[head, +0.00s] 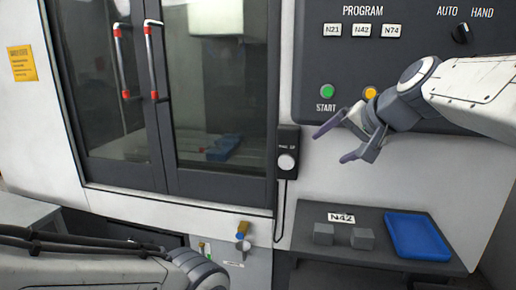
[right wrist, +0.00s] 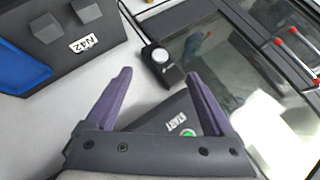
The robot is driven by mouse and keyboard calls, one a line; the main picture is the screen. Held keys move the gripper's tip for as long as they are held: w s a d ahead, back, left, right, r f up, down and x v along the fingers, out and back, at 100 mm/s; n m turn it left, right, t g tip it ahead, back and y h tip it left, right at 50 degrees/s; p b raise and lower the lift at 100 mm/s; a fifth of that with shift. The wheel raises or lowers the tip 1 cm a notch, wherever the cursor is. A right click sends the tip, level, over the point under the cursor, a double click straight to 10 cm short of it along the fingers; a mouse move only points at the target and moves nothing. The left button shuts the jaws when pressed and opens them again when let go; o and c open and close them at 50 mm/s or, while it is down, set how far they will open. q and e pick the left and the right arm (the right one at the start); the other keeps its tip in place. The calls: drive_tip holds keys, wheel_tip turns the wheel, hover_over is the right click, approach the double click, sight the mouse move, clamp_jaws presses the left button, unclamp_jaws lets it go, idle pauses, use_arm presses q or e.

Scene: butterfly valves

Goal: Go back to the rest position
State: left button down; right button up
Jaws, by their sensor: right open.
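My right gripper (head: 332,146) is open and empty in front of the white machine front, below the control panel (head: 400,60). Its two purple-grey fingers also show spread apart in the right wrist view (right wrist: 158,74), with nothing between them. The START button (head: 327,91) is green and lies above the fingers in the head view. My left arm comes in at the lower left of the head view; its gripper is out of the frame.
A dark shelf (head: 300,243) at the lower right holds two grey blocks (head: 342,235) and a blue tray (head: 418,236). A small dark box with a white knob (head: 286,162) is left of my right gripper. Glass doors (head: 160,100) are shut. A blue-and-yellow valve handle (head: 242,230) is low down.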

drive_tip(key=s+a+f+n+g+p, duration=0.1)
drive_tip(key=s+a+f+n+g, duration=0.25)
drive_tip(key=s+a+f, duration=0.45)
drive_tip(key=s+a+f+n+g+h+p, duration=0.1)
drive_tip(key=s+f+n, duration=0.4)
drive_tip(key=s, duration=0.6)
drive_tip(key=s+a+f+n+g+h+p, duration=0.1)
drive_tip(key=s+a+f+n+g, duration=0.2)
drive_tip(key=s+f, duration=0.6)
drive_tip(key=shift+s+a+f+n+g+h+p, duration=0.15)
drive_tip(key=shift+s+f+n+g+h+p, duration=0.2)
drive_tip(key=shift+s+n+g, duration=0.7)
drive_tip(key=shift+s, duration=0.1)
